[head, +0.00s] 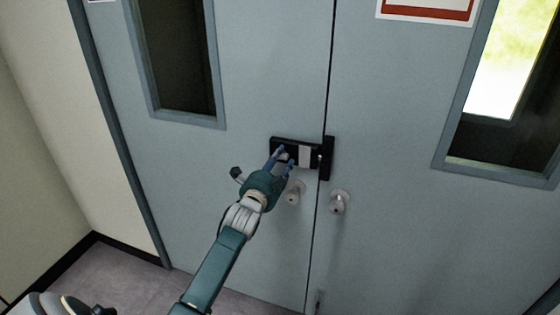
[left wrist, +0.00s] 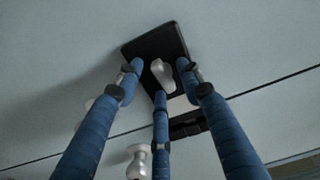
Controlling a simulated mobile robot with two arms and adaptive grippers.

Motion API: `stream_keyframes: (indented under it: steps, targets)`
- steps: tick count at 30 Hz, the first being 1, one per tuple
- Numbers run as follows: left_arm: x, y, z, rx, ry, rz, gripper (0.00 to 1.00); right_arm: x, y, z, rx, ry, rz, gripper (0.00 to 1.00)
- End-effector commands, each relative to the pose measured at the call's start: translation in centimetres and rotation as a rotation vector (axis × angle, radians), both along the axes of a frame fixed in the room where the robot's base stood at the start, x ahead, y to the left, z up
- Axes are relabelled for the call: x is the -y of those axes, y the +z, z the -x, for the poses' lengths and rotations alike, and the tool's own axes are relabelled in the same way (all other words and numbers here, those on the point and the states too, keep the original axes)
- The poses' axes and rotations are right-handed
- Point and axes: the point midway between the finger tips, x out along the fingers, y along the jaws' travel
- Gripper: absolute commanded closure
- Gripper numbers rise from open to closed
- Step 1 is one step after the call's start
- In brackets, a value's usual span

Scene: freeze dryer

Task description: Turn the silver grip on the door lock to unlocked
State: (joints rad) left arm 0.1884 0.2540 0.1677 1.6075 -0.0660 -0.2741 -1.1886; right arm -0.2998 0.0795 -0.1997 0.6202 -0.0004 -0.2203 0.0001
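The door lock (head: 311,143) is a black box on the left door leaf, beside the gap between the leaves. My left gripper (head: 281,155) is at the lock's left part and covers some of it in the head view. In the left wrist view, the silver grip (left wrist: 162,73) sticks out of the black lock plate (left wrist: 151,46). The three blue fingers of my left gripper (left wrist: 160,78) are spread around the grip, with gaps visible, so it is open. Contact at the right finger is unclear. My right gripper is not in view.
Round silver knobs sit below the lock, one on the left leaf (head: 294,194) and one on the right leaf (head: 340,202). Both grey-blue leaves are closed and have narrow windows.

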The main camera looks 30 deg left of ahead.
Motion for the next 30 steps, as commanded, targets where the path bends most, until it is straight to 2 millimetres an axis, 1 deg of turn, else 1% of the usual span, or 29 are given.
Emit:
stream_keyframes:
  steps: [1,2,3,7,14,20,26,30]
  targets:
    - [0.0,0.0,0.0,0.000,0.000,0.000,0.62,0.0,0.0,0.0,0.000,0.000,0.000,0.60]
    - [0.0,0.0,0.0,0.000,0.000,0.000,0.67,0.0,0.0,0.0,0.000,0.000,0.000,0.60]
    - [0.0,0.0,0.0,0.000,0.000,0.000,0.74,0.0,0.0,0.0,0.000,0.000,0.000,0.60]
    - [0.0,0.0,0.0,0.000,0.000,0.000,1.00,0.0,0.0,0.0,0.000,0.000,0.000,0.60]
    - [0.0,0.0,0.1,0.001,0.000,0.007,1.00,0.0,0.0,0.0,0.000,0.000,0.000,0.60]
    - [0.0,0.0,0.0,0.013,0.001,0.058,1.00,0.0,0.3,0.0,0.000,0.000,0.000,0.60]
    - [0.1,0.1,0.0,0.041,0.001,0.181,1.00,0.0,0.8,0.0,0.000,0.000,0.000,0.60]
    - [0.1,0.1,0.0,0.069,0.002,0.302,1.00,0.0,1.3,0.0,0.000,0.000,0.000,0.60]
